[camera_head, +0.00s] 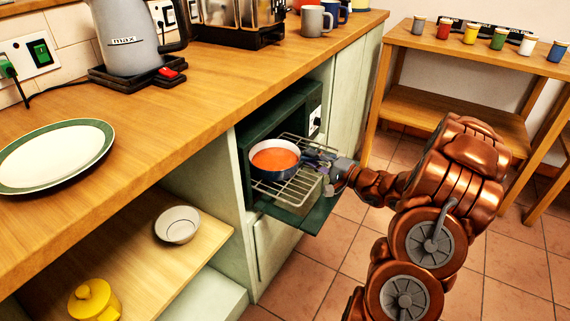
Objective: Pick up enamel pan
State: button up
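The enamel pan (268,170) is round and dark-rimmed with a pale inside and orange-red contents. It sits upright on a wire rack (300,187) pulled out of a small green oven (246,150) under the counter. My gripper (322,163) is at the right side of the pan, where its handle would be. The fingers are small and dark here, and I cannot tell whether they are open or shut, or touching the handle. The pan's handle is hidden or merges with the fingers.
The lowered oven door (316,217) lies below the rack. The wooden counter (200,95) overhangs the oven on the left, with a kettle (132,38) and a green-rimmed plate (52,155) on it. A bowl (177,225) is on the lower shelf. Tiled floor (345,240) is open at right.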

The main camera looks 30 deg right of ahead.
jog(key=shift+w+a, duration=0.15)
jog(key=shift+w, duration=0.2)
grip_shut()
dwell(0.4)
